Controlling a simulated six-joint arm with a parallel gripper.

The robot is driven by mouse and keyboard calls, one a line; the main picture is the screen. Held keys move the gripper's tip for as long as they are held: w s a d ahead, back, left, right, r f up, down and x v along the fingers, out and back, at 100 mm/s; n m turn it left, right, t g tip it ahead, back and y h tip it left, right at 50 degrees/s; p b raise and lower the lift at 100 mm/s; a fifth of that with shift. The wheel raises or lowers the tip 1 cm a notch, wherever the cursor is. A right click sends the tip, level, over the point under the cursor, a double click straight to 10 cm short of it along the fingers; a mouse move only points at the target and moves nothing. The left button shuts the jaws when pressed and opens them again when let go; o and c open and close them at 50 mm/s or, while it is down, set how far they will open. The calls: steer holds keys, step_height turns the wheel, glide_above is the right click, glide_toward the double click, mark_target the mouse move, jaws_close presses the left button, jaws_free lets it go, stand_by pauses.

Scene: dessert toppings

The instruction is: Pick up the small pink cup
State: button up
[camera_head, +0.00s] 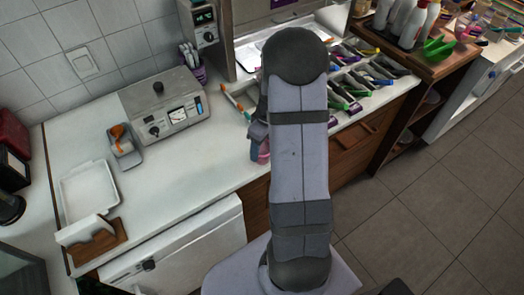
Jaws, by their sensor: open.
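A small pink cup (261,155) shows partly at the left edge of my arm, near the front edge of the white counter. My arm hides its right side. The dark grey end of my gripper (258,133) shows just above it in the picture, also mostly hidden behind my arm. The gripper is open. I cannot tell from this view whether the fingers are around the cup, touching it or apart from it.
The white counter (190,165) has clear room left of the cup. A grey control box (165,108), a small container with an orange scoop (122,148) and a white tray (90,188) stand left. Topping bins with several coloured handles (365,75) lie to the right.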

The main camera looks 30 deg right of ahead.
steer(key=shift+w+f, duration=0.1)
steer(key=shift+f, duration=0.3)
steer(key=c, duration=0.7)
steer(key=shift+r, duration=0.15)
